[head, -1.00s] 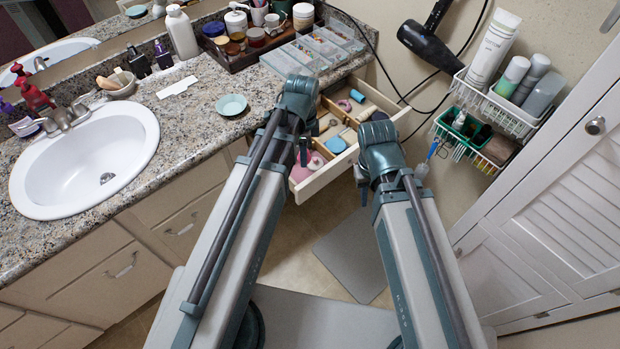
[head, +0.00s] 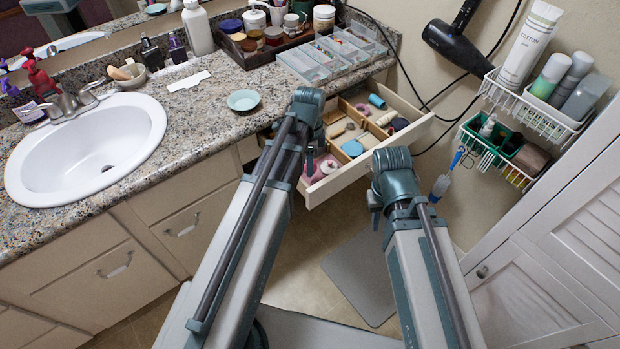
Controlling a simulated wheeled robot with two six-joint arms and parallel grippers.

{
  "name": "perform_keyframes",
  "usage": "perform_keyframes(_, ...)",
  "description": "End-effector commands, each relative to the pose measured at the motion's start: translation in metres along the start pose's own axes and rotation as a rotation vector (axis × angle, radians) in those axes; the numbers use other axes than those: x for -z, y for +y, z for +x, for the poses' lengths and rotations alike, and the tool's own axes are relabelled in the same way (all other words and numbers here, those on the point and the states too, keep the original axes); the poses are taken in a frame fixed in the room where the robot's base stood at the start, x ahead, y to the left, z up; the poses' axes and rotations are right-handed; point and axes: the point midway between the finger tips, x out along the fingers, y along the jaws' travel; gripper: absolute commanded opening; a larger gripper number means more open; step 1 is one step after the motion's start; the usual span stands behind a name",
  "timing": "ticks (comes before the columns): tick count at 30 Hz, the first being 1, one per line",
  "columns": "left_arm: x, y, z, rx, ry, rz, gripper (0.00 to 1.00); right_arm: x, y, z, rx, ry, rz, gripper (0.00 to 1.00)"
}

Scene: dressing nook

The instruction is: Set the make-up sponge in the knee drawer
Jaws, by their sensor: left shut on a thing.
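The knee drawer (head: 338,183) stands open under the counter, right of the sink. Its dividers part several small things. My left gripper (head: 309,158) is over the drawer's left part, pointing down. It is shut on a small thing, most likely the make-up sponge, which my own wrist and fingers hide. My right gripper (head: 374,214) is in front of the drawer, low and apart from its front panel. Its fingers are too small and hidden to tell whether they are open.
In the drawer lie a round blue thing (head: 352,148), a blue spool (head: 377,100) and a pink thing with a white disc (head: 329,167). A pale green dish (head: 243,100) and clear organiser boxes (head: 304,66) stand on the counter. Wall baskets (head: 530,108) hang right.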

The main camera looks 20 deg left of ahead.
Motion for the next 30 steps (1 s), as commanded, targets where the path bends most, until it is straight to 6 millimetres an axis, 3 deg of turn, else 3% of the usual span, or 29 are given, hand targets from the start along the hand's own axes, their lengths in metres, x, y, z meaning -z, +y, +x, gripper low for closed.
perform_keyframes(7, 0.000, 0.000, 0.007, 0.000, 0.000, 0.000, 0.00, 0.000, -0.001, 0.007, 0.000, 0.000, 0.000, 0.25)
perform_keyframes(16, 0.000, 0.000, 0.041, 0.000, 0.000, 0.000, 0.00, 0.002, -0.004, 0.041, 0.000, 0.000, 0.000, 0.25)
perform_keyframes(29, 0.000, 0.000, 0.044, 0.000, 0.000, 0.000, 0.00, 0.003, -0.004, 0.044, 0.000, 0.000, 0.000, 0.25)
perform_keyframes(30, 0.000, 0.000, 0.043, 0.000, 0.000, 0.000, 0.50, 0.003, -0.004, 0.043, 0.000, 0.000, 0.000, 0.25)
